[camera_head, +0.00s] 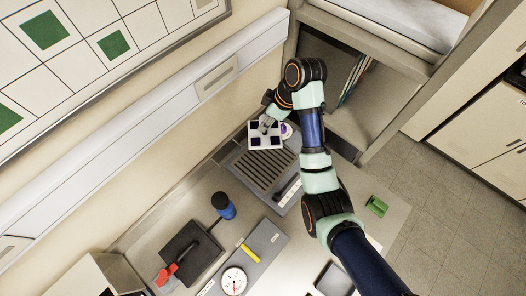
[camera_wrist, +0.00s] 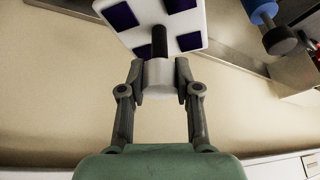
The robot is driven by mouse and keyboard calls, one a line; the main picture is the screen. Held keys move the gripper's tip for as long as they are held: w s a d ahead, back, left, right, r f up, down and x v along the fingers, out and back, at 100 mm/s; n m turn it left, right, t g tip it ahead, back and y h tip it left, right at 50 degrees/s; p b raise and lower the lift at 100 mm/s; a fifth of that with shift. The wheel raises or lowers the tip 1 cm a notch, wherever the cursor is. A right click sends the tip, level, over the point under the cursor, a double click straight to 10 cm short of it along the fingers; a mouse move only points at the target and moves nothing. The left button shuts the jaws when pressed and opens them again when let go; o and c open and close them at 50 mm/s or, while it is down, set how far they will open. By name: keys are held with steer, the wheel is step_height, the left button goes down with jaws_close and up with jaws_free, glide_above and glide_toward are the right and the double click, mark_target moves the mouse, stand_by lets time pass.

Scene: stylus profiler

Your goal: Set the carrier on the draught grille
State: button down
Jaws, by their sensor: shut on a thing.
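The carrier (camera_head: 256,142) is a white square plate with dark purple squares near its corners. In the wrist view the carrier (camera_wrist: 188,22) has a short black stem and a pale cylindrical knob (camera_wrist: 158,74). My gripper (camera_wrist: 159,78) is shut on that knob, one finger on each side. In the head view my gripper (camera_head: 267,123) is at the far end of the draught grille (camera_head: 264,171), a dark slotted panel. The carrier overlaps the grille's far end in that view; I cannot tell whether they touch. The near part of the grille is bare.
A white round item (camera_head: 286,130) shows beside the carrier, partly hidden. The wall rises close behind the grille.

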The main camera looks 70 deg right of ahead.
mark_target(279, 139)
steer(key=shift+s+a+f+b, duration=0.1)
steer(key=shift+f+b, duration=0.4)
steer(key=shift+f, duration=4.4)
steer(key=shift+a+f+b, duration=0.1)
steer(key=shift+f+b, duration=0.35)
steer(key=shift+f, duration=4.4)
steer(key=shift+f, duration=0.2)
steer(key=c, duration=0.8)
jaws_free()
steer(key=p+v, duration=0.1)
steer(key=v, duration=1.1)
steer(key=shift+r, duration=0.25)
